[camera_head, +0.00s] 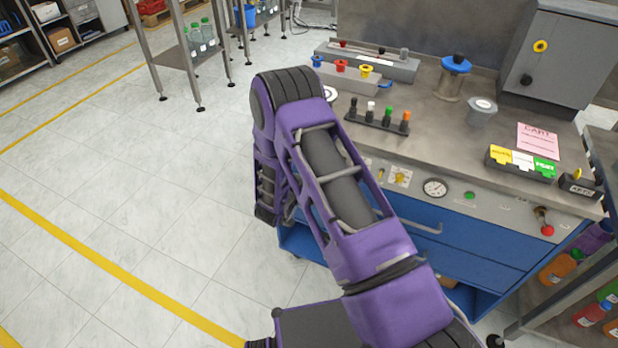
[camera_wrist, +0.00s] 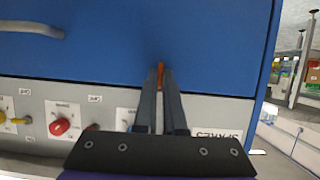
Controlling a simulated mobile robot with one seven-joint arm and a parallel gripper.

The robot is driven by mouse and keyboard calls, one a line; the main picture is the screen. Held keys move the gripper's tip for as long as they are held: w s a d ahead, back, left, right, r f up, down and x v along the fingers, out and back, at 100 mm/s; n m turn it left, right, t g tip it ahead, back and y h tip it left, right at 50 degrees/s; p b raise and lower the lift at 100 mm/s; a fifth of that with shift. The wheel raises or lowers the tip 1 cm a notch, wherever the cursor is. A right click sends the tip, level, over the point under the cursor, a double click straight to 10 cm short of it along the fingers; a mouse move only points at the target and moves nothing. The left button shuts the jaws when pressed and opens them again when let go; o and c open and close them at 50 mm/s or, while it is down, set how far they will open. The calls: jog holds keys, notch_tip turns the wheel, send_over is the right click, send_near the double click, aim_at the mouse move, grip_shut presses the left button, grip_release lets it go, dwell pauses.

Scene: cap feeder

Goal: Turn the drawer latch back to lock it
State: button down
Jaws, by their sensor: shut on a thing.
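The drawer latch (camera_wrist: 161,70) shows in the wrist view as a small orange piece at the edge of the blue drawer front, near the grey panel. Its visible part points up the picture. My gripper (camera_wrist: 161,84) is shut on it, and the fingers hide most of it. The blue drawer front (camera_wrist: 110,58) fills the upper part of the wrist view, with its handle (camera_wrist: 30,29) at the upper left. In the head view my purple arm covers the gripper and the latch; part of the blue front (camera_head: 485,240) shows to its right.
The grey panel (camera_wrist: 28,104) carries a red knob (camera_wrist: 60,126), a yellow knob and an upside-down label (camera_wrist: 217,134) close to my fingers. In the head view, a gauge (camera_head: 435,187) and a red-tipped lever (camera_head: 545,224) sit on the panel. A bottle rack stands at the right.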

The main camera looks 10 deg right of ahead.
jog(key=c, duration=1)
grip_release()
jog(key=p+v, duration=0.1)
jog(key=v, duration=1.6)
jog(key=shift+s+a+p, duration=0.2)
jog(key=shift+p, duration=0.15)
